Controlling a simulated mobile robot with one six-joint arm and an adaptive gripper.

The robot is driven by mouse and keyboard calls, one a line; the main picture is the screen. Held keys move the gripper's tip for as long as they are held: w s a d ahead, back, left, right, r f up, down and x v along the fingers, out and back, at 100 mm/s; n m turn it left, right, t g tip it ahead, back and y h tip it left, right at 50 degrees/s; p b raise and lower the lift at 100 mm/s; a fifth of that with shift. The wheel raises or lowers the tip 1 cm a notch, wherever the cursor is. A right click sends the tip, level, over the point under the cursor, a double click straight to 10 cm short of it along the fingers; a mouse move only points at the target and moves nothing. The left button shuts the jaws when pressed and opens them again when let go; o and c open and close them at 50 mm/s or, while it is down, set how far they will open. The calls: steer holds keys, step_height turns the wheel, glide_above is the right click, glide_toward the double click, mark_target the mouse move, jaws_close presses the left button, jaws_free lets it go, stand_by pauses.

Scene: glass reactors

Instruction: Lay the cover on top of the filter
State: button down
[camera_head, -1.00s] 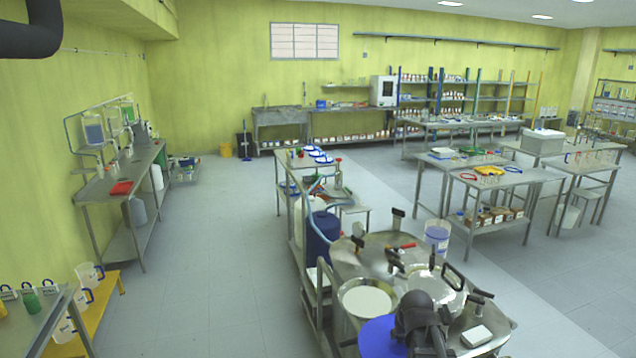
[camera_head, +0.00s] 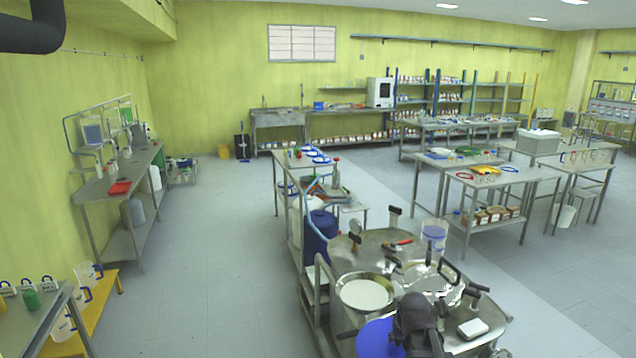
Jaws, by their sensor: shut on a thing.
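The filter seems to be the round open steel vessel (camera_head: 366,293) with white material inside, at lower centre. My gripper (camera_head: 412,304) is the dark grey shape just right of and in front of it. Its fingertips are hidden by its own body. A shiny round metal cover (camera_head: 436,283) with black handles shows behind and right of my gripper, beside the open vessel and not over it. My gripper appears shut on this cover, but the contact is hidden.
A large steel surface (camera_head: 352,247) with black handles lies behind the filter. A blue drum (camera_head: 319,233) stands left, and a translucent bucket (camera_head: 433,236) behind right. A small white block (camera_head: 473,328) lies at right. The floor (camera_head: 200,280) at left is clear.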

mark_target(396, 356)
steer(key=shift+w+f+b, duration=0.1)
steer(key=shift+f+b, duration=3.45)
steer(key=shift+f, duration=0.35)
